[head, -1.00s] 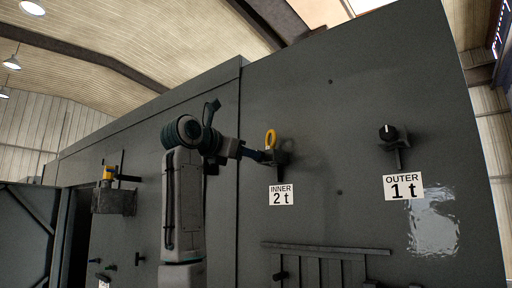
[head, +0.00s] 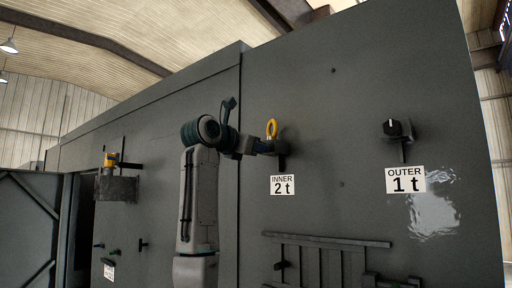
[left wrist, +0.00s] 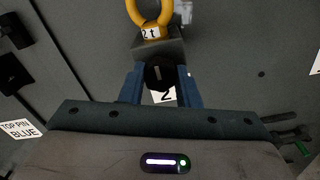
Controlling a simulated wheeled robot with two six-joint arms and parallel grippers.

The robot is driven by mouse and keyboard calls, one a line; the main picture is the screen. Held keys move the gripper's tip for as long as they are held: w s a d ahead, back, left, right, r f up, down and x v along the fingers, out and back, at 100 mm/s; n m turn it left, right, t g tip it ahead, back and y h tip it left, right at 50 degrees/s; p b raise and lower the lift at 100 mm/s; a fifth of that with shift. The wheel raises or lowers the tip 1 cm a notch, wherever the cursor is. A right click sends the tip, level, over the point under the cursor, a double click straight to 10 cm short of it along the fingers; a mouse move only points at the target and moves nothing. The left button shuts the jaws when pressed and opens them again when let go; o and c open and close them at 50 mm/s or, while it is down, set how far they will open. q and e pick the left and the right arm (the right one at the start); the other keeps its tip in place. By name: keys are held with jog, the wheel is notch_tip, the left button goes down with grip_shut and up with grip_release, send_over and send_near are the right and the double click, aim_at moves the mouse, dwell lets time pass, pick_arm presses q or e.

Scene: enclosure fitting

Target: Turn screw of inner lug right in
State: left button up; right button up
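The inner lug is a yellow ring (head: 272,129) on a dark bracket (head: 282,160) on the grey wall, above the INNER 2 t sign (head: 283,185). In the left wrist view the ring (left wrist: 151,27) carries a 2t tag, and below it is the lug's round black screw head (left wrist: 159,73) with a pale mark. My left gripper (head: 270,147) is at the lug in the head view. In the left wrist view its blue fingers (left wrist: 159,82) lie on both sides of the screw head, seemingly against it. My right gripper is not in view.
The outer lug's bracket (head: 404,149) with a black knob (head: 393,128) is at the right, above the OUTER 1 t sign (head: 405,180). A ladder-like rack (head: 325,241) is below. A yellow-topped part (head: 110,160) sits at the left. The wall between the lugs is mostly clear.

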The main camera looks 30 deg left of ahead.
pick_arm(q)
jog(key=shift+m, duration=0.3)
jog(key=m+b, duration=0.1)
jog(key=m, duration=0.4)
jog(key=m+b, duration=0.2)
jog(key=m, duration=0.4)
jog(key=m+b, duration=0.2)
jog(key=m, duration=0.3)
jog(key=shift+w+f, duration=0.25)
jog(key=shift+f, duration=0.05)
jog(key=m, duration=0.4)
jog(key=shift+d+m, duration=0.1)
jog(key=shift+m, duration=0.3)
jog(key=m, duration=0.5)
jog(key=shift+r+m, duration=0.1)
jog(key=shift+m, duration=0.2)
jog(key=shift+m+p, duration=0.5)
jog(key=shift+m, duration=3.9)
